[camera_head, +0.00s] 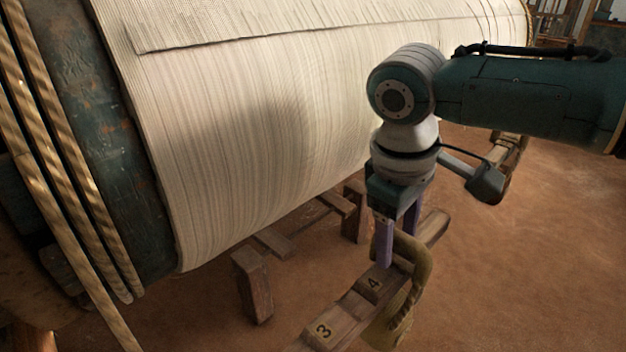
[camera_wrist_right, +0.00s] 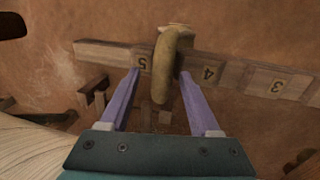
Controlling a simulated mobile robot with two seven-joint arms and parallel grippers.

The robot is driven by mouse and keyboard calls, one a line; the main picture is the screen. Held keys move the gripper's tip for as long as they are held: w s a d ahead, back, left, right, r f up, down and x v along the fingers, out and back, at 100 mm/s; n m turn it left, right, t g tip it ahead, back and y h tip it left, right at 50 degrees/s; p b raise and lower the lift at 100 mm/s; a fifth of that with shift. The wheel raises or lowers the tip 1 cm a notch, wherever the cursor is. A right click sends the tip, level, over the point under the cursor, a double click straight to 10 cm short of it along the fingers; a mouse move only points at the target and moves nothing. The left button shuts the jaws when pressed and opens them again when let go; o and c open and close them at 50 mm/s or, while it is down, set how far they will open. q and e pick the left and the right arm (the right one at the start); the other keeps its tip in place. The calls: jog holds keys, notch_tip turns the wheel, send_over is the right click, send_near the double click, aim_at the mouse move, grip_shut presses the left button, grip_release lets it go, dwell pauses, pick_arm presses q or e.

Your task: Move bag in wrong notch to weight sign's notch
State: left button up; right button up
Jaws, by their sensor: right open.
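A tan bag (camera_head: 388,332) hangs from a wooden notched beam (camera_head: 345,312) by a thick looped handle. The wrist view shows the handle (camera_wrist_right: 163,68) over the beam between the numbers 5 and 4. My right gripper (camera_head: 398,262) points down at the handle, its two purple fingers open. In the wrist view the fingertips of my right gripper (camera_wrist_right: 159,74) lie on either side of the handle; I cannot tell whether they touch it. The fingers partly cover the handle in the head view. No weight sign is readable. My left gripper is not in view.
The large cloth-wrapped roller (camera_head: 260,130) of the loom fills the upper left, close to my right arm. Ropes (camera_head: 75,190) run along its left end. Wooden supports (camera_head: 252,285) stand under it. Bare earthen floor (camera_head: 520,280) lies open at the right.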

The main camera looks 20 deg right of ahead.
jog(key=shift+s, duration=0.1)
jog(key=s+a+r+t+y+p, duration=0.1)
jog(key=s+a+r+p, duration=0.3)
jog(key=r+p, duration=0.5)
jog(key=s+a+r+y+p, duration=0.2)
jog(key=s+a+r+p, duration=0.25)
jog(key=r+p, duration=0.35)
jog(key=s+a+r+t+y+p, duration=0.1)
jog(key=s+a+r+p, duration=0.35)
jog(key=r+p, duration=0.45)
jog(key=s+d+r+m+h+p, duration=0.1)
jog(key=s+d+r+p, duration=0.25)
jog(key=r+p, duration=0.2)
jog(key=s+d+r+m+h+p, duration=0.1)
jog(key=s+d+r+m+p, duration=0.15)
jog(key=s+r+p, duration=0.35)
notch_tip(320, 180, up, 37)
jog(key=w+p, duration=0.1)
jog(key=p, duration=3.4)
jog(key=shift+w+d+n+t, duration=0.35)
jog(key=shift+d+n+t, duration=0.05)
jog(key=shift+n, duration=0.05)
